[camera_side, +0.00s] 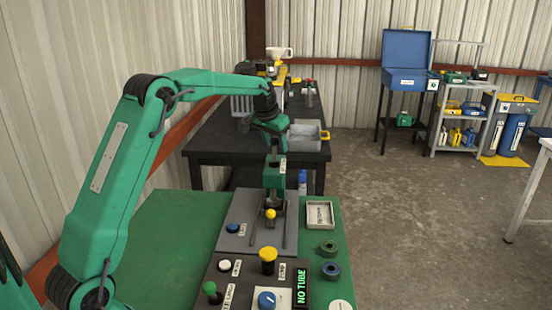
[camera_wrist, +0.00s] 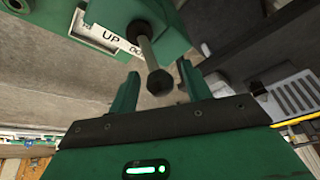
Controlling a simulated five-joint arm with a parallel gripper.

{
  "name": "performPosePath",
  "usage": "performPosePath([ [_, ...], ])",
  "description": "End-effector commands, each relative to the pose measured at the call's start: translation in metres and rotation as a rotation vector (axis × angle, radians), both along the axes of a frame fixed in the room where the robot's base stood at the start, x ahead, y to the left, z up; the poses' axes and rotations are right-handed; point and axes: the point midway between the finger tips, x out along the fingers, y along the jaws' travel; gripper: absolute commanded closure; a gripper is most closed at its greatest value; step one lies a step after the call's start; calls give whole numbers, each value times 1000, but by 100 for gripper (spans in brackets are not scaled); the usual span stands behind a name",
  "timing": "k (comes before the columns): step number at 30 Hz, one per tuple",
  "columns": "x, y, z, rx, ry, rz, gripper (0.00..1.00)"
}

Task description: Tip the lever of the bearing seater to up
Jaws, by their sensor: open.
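The bearing seater's lever (camera_wrist: 148,50) shows in the wrist view as a grey rod ending in a dark knob (camera_wrist: 160,83). It comes out of a green body (camera_wrist: 60,14) that carries a white label (camera_wrist: 110,37) reading "UP" and a second, partly hidden word. My gripper (camera_wrist: 157,72) is open, with its green fingers on either side of the rod and knob. Gaps show between knob and fingers; whether they touch is unclear. In the side view my arm reaches down over the far part of the bench, and the lever cannot be made out clearly there.
A panel with a green knob (camera_side: 210,288), a yellow-topped knob (camera_side: 268,254) and a "NO TUBE" display (camera_side: 301,287) stands on the near bench. A dark table (camera_side: 215,143) with a grey bin stands behind.

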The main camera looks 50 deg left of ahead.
Motion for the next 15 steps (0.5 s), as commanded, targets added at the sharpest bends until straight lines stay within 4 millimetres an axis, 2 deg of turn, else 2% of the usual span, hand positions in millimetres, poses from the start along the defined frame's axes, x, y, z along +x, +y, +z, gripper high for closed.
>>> performPosePath([
  [3, 0, 0, 0, 0, 0, 0, 52],
  [4, 0, 0, 0, 0, 0, 0, 55],
  [11, 0, 0, 0, 0, 0, 0, 100],
  [15, 0, 0, 0, 0, 0, -1, 100],
])
